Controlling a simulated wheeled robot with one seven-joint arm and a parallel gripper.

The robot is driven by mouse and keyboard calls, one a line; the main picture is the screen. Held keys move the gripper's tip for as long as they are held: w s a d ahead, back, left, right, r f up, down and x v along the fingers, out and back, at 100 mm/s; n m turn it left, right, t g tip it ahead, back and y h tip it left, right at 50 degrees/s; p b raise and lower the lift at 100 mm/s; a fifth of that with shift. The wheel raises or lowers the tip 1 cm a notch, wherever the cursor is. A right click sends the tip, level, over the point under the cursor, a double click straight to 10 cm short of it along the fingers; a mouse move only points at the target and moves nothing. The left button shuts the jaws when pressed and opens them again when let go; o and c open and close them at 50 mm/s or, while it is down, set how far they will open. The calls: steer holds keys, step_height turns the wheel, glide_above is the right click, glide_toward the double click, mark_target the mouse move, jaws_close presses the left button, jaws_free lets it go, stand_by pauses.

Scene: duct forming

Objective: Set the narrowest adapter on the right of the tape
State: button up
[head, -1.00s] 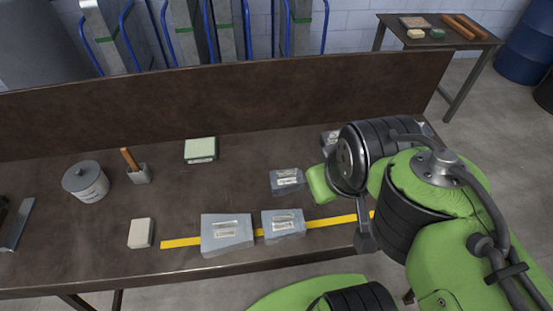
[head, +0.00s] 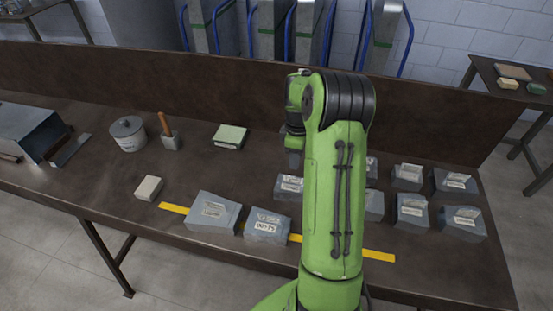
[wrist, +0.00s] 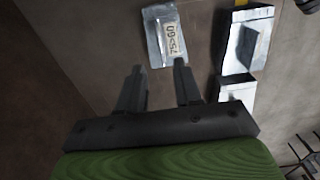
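A yellow tape strip (head: 379,256) runs along the front of the table. Two grey sheet-metal adapters sit on it: a wider one (head: 214,212) at left and a smaller one (head: 267,225) to its right. Several other labelled adapters stand behind and to the right, including one (head: 289,187) partly hidden by my arm, and one (head: 412,211) further right. My gripper (head: 293,158) is above the table behind the tape. In the wrist view my gripper (wrist: 159,78) is open and empty, with a labelled adapter (wrist: 167,36) beyond its fingertips. Which adapter is narrowest I cannot tell.
A white block (head: 149,188), a lidded can (head: 128,134), a wooden-handled tool in a holder (head: 170,140) and a green-topped box (head: 230,136) stand at left. A raised back panel (head: 230,85) borders the table. The tape's right end is bare.

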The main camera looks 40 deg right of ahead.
mark_target(293, 177)
steer(key=shift+w+f, duration=0.15)
steer(key=shift+f, duration=0.55)
step_height(293, 177, down, 8)
steer(key=b, duration=0.7)
steer(key=shift+f, duration=0.25)
steer(key=shift+r, duration=0.1)
jaws_close()
steer(key=shift+r, duration=0.1)
step_height(293, 177, up, 9)
steer(key=p, duration=0.8)
steer(key=shift+r, duration=0.1)
